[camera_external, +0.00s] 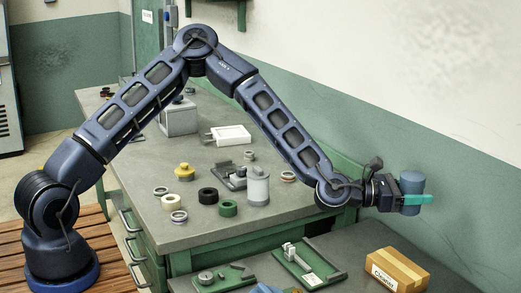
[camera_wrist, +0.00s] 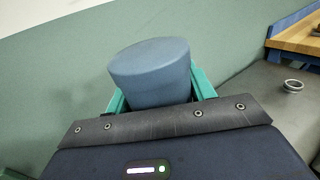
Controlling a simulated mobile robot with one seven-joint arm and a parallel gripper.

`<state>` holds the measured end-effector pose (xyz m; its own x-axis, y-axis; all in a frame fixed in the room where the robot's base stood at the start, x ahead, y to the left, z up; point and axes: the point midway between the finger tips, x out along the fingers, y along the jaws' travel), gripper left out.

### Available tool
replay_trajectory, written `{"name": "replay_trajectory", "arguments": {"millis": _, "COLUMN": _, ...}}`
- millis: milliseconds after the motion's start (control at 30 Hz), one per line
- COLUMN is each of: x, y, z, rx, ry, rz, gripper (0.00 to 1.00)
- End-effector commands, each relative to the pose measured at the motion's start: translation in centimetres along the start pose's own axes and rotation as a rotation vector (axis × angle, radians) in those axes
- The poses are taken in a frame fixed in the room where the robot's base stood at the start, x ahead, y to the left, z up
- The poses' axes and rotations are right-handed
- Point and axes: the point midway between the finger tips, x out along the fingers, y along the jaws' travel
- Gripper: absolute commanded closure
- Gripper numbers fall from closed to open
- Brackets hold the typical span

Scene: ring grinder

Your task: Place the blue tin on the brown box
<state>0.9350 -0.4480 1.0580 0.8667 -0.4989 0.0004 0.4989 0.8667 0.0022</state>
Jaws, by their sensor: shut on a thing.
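The blue tin (camera_external: 411,184) is a short blue-grey cylinder held in the air at the right of the external view. My gripper (camera_external: 414,200) has teal fingers shut on it, one on each side. In the wrist view the tin (camera_wrist: 152,70) shows its flat top and upper side between the fingers (camera_wrist: 158,97); its lower part is hidden by the gripper body. The brown box (camera_external: 397,270) is a closed carton with a tape strip and a white label. It sits on the lower bench surface, below the tin and slightly to its left in the external view, well apart from it.
Green fixtures (camera_external: 309,265) lie left of the box on the lower bench. The upper bench (camera_external: 270,222) holds a grey cylinder (camera_external: 257,186), several rings, a yellow-topped part (camera_external: 185,171) and a white tray (camera_external: 230,135). The wall (camera_external: 450,150) stands behind the gripper.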

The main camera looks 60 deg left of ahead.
Motion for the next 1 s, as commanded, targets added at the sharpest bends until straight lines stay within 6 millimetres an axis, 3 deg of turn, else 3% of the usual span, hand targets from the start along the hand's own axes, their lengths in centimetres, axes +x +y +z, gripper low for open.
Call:
{"name": "replay_trajectory", "arguments": {"millis": 400, "x": 0.0, "y": -0.1, "z": -9.0, "rx": 0.0, "ry": 0.001, "rz": 0.0, "gripper": 0.74}}
{"name": "replay_trajectory", "arguments": {"millis": 533, "x": 0.0, "y": -0.1, "z": -10.7, "rx": -0.001, "ry": 0.001, "rz": -0.001, "gripper": 0.74}}
{"name": "replay_trajectory", "arguments": {"millis": 767, "x": 0.0, "y": 0.0, "z": -11.8, "rx": 0.0, "ry": 0.0, "rz": 0.0, "gripper": 0.74}}
{"name": "replay_trajectory", "arguments": {"millis": 1000, "x": 0.0, "y": -0.1, "z": -14.9, "rx": -0.001, "ry": 0.001, "rz": 0.0, "gripper": 0.74}}
